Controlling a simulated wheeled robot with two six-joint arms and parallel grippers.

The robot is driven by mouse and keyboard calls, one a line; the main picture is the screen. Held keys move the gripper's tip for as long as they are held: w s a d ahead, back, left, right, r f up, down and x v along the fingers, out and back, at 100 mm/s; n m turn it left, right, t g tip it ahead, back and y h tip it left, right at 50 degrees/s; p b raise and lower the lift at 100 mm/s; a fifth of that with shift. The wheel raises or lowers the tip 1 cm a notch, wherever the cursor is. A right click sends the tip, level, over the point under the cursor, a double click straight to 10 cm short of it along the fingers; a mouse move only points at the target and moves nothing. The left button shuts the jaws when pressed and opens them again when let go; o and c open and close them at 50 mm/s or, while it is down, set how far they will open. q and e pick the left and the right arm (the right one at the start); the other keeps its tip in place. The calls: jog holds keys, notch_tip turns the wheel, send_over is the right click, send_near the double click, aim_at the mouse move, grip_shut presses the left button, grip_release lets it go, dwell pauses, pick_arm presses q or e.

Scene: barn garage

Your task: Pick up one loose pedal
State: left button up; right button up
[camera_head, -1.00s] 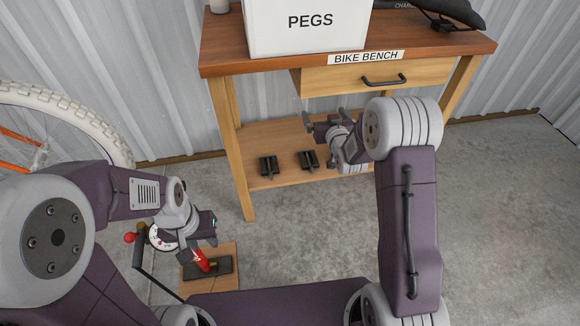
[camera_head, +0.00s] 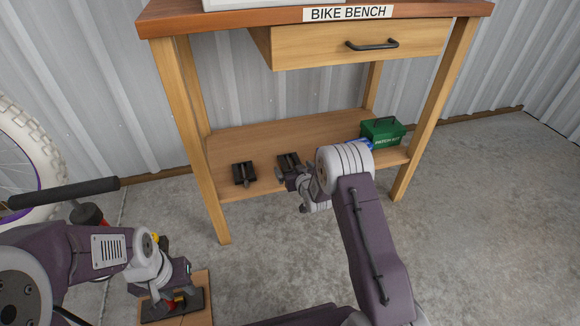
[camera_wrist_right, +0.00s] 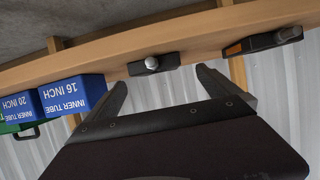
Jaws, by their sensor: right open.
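Two dark pedals rest on the bench's lower shelf (camera_head: 262,140). The left pedal (camera_head: 244,173) stands clear, and the right pedal (camera_head: 289,161) is partly covered by my right gripper (camera_head: 284,177). In the right wrist view, which is upside down, the right pedal (camera_wrist_right: 148,66) with its pale spindle end lies just beyond and between the open fingers of my right gripper (camera_wrist_right: 160,80). The left pedal (camera_wrist_right: 262,43) lies off to the right there. My left gripper (camera_head: 172,297) is low at the left, by a red and black part; its jaws are unclear.
A green patch kit box (camera_head: 382,133) and blue inner tube boxes (camera_wrist_right: 72,94) stand at the shelf's right end. Bench legs (camera_head: 193,140) frame the shelf. A drawer (camera_head: 358,46) hangs above. A wooden board (camera_head: 201,285) lies on the floor below my left gripper.

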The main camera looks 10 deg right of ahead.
aim_at(291, 163)
jog(key=b+x, duration=0.5)
jog(key=shift+d+f, duration=0.15)
jog(key=shift+d, duration=0.05)
jog(key=shift+w, duration=0.2)
jog(key=shift+r, duration=0.25)
